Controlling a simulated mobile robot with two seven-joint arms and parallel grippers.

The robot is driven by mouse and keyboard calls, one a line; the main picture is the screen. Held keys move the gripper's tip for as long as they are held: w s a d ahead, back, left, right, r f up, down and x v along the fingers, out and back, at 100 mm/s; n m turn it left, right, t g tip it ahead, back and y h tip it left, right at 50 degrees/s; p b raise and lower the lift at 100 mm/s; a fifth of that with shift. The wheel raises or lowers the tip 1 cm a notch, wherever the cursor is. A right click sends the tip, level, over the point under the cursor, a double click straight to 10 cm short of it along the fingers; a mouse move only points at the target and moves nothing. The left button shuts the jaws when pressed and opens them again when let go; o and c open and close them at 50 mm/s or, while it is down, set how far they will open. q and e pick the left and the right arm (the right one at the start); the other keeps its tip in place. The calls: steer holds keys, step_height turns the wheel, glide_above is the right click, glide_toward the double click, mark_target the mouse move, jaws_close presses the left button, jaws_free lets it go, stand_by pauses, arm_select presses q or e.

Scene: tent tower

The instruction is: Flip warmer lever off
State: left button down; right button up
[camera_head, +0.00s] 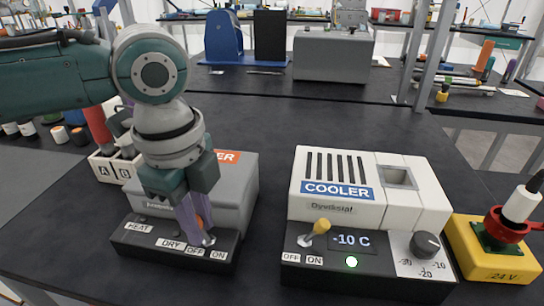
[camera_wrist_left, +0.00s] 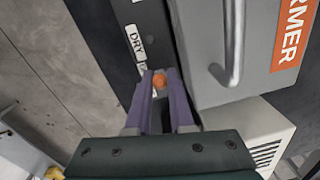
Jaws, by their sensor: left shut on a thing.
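The warmer (camera_head: 245,185) is a grey box with an orange label at the left of the bench. Its dark front panel (camera_head: 130,247) carries HEAT, DRY, OFF and ON labels. The warmer lever (camera_wrist_left: 159,81) has an orange knob, which sits between my left gripper's purple fingers in the left wrist view. My left gripper (camera_head: 204,238) reaches down to the panel just above the OFF and ON labels and is shut on the lever. The fingers partly hide the lever, so I cannot tell which label it leans toward. My right gripper is not in view.
The white cooler (camera_head: 430,205) stands to the right, with a yellow-tipped lever (camera_head: 320,227), a lit green lamp and a dial. A yellow 24 V block (camera_head: 490,262) is at far right. A metal handle (camera_wrist_left: 234,45) on the warmer is close beside my left fingers.

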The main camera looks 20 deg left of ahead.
arm_select(q)
steer(key=shift+s+a+r+h+p, duration=0.15)
steer(key=shift+a+h+p, duration=0.2)
steer(key=shift+p, duration=0.35)
steer(key=shift+f+h, duration=0.2)
steer(key=shift+h, duration=0.45)
steer(key=c, duration=1.1)
jaws_free()
steer(key=r, duration=0.3)
steer(key=a+r+p, duration=0.1)
steer(key=r, duration=0.2)
steer(key=s+r, duration=0.1)
steer(key=r, duration=0.2)
steer(key=shift+a+r, duration=0.35)
